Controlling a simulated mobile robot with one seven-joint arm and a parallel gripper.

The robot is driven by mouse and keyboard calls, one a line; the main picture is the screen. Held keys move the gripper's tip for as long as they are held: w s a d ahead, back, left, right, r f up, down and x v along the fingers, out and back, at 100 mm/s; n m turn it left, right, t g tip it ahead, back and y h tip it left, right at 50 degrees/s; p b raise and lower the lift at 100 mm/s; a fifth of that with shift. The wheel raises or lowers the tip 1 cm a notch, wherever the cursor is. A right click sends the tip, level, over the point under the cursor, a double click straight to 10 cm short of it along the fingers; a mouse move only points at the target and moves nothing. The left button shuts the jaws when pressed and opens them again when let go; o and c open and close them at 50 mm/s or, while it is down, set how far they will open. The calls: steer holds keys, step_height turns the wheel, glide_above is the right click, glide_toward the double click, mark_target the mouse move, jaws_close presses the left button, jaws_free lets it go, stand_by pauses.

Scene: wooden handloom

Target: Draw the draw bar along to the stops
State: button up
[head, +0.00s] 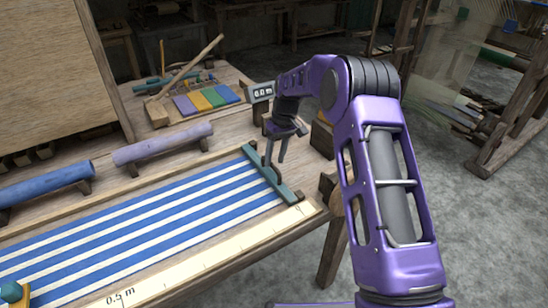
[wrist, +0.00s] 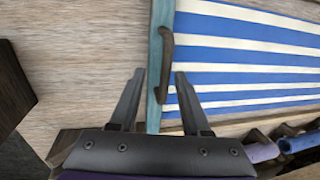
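The teal draw bar (head: 284,193) lies across the right end of a blue-and-white striped cloth (head: 150,215). In the wrist view the bar (wrist: 155,60) runs up the middle, with a dark curved handle (wrist: 166,65) on it. My gripper (wrist: 160,75) is open, its fingers apart on either side of the bar and handle in that view. It seems empty. In the head view my gripper (head: 275,163) points down over the bar near the handle; whether it touches is unclear. I cannot clearly pick out the stops; a dark block (head: 328,184) sits by the table's right corner.
A pale measuring strip (head: 220,254) marked 0.5 m runs along the cloth's near side. Blue (head: 45,184) and lilac (head: 162,144) rolls lie behind the cloth. Open floor lies to the right.

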steer(key=shift+a, duration=0.1)
steer(key=w+d+r, duration=0.1)
steer(key=d+r, duration=0.2)
steer(key=r, duration=1.4)
steer(key=shift+w+p, duration=0.3)
steer(key=shift+p, duration=0.15)
